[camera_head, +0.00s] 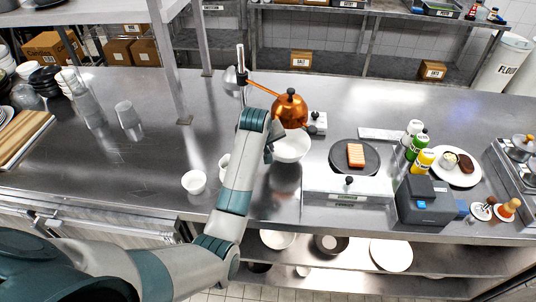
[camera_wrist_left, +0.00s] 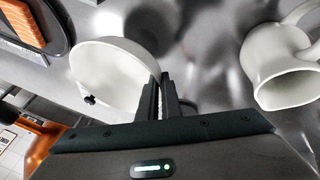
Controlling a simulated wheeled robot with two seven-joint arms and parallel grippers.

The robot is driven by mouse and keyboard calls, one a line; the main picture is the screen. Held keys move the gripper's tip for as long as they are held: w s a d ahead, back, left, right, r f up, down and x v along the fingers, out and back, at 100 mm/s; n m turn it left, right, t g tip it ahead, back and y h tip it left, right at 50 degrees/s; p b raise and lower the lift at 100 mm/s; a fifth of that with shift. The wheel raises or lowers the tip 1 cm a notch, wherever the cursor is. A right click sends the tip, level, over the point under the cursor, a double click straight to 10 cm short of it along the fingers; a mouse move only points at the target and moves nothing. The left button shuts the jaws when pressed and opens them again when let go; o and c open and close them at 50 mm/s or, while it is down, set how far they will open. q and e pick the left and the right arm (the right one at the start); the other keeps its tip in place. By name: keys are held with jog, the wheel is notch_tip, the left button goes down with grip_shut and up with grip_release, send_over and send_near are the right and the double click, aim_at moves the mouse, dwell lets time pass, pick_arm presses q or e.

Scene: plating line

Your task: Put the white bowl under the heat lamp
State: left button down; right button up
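The white bowl (camera_head: 291,148) is at mid-counter in the head view, just in front of the copper heat lamp (camera_head: 290,111). The lamp shade hangs from an orange arm on a post and has a black knob on top. My left gripper (camera_head: 269,152) is at the bowl's left side, partly hidden by my own arm. In the left wrist view the bowl (camera_wrist_left: 112,62) fills the upper left. The left fingers (camera_wrist_left: 164,84) are close together with the bowl's rim at their tips, and seem shut on it. The bowl's height above the counter is hard to tell. My right gripper is out of view.
A black round plate with an orange slab (camera_head: 355,155) lies right of the bowl. A small white bowl (camera_head: 194,182) stands left of my arm. A white pitcher (camera_wrist_left: 284,62) stands close by in the wrist view. Bottles (camera_head: 422,160) stand right.

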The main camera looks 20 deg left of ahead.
pick_arm(q)
notch_tip(320, 180, down, 2)
jog(key=shift+s+f+p, duration=0.1)
jog(key=shift+p, duration=0.5)
jog(key=shift+f, duration=0.45)
jog(key=c, duration=2)
grip_release()
jog(key=shift+f, duration=0.15)
jog(key=shift+b+v, duration=2.1)
jog(key=shift+v, duration=4.1)
